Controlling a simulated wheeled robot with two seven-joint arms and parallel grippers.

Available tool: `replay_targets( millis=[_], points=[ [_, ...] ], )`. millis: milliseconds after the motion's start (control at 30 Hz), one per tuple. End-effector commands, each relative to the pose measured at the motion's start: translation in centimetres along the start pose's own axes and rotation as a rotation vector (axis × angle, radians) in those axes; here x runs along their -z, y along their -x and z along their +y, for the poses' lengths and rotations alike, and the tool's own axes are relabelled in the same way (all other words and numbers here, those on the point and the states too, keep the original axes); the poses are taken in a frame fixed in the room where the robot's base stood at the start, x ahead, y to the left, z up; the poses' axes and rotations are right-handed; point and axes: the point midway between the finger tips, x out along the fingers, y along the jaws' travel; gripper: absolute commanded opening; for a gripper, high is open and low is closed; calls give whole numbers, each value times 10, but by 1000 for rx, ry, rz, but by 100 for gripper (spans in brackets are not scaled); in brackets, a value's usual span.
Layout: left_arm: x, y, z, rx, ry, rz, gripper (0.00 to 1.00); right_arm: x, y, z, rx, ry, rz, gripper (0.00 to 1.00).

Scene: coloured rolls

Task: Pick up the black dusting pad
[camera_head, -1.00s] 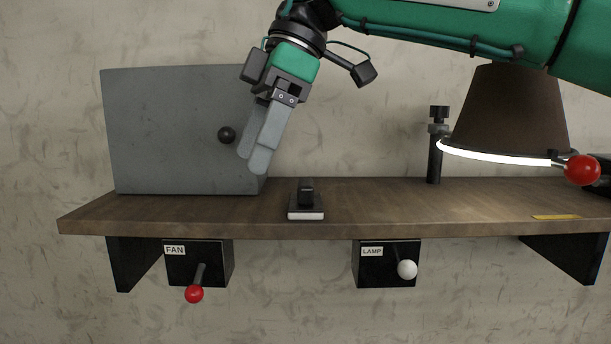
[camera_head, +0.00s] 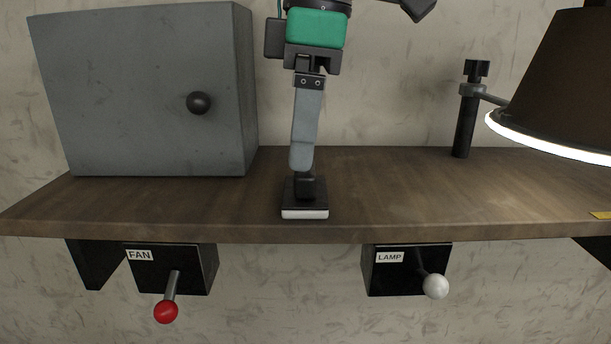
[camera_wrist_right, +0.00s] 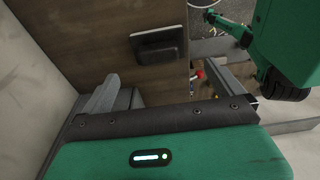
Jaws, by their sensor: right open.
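The black dusting pad (camera_head: 305,208) lies on the wooden shelf near its front edge, with a dark upright handle and a pale strip along its front underside. It also shows in the right wrist view (camera_wrist_right: 158,42), ahead of the fingers. My right gripper (camera_head: 302,165) is open and points down at the pad. In the head view its fingers are seen edge-on, with the tips at the top of the handle and partly hiding it; contact cannot be told. In the right wrist view the open fingers (camera_wrist_right: 168,88) are spread wide and hold nothing. My left gripper is not identifiable in view.
A grey box (camera_head: 140,100) with a black knob stands left on the wooden shelf (camera_head: 400,190). A lit lamp (camera_head: 560,80) and its post stand right. FAN (camera_head: 175,268) and LAMP (camera_head: 405,270) lever boxes hang below. The shelf between pad and lamp post is clear.

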Motion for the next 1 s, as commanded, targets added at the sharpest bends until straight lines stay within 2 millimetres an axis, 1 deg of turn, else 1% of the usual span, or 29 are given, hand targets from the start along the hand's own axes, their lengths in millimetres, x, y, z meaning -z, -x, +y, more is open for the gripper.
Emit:
replay_targets(
  millis=[100,233,367,500,600,733,967,1000],
  points=[
    [8,4,-1,1,0,11,43,0,-8,0,0,0,0,98],
    [15,8,-2,2,0,19,43,-1,-12,0,1,0,0,98],
    [15,21,-2,2,0,18,43,-5,-21,0,2,0,0,98],
    [12,35,-2,1,0,14,43,-10,-36,2,2,0,0,98],
    [11,41,-2,1,1,12,43,-9,-50,2,2,0,0,98],
    [11,43,-1,1,1,11,43,-9,-60,2,-1,-1,2,98],
    [11,42,-1,1,2,10,43,-10,-62,2,-1,-1,2,98],
    [11,42,-2,1,2,10,43,-10,-62,2,-1,-1,2,92]
  ],
)
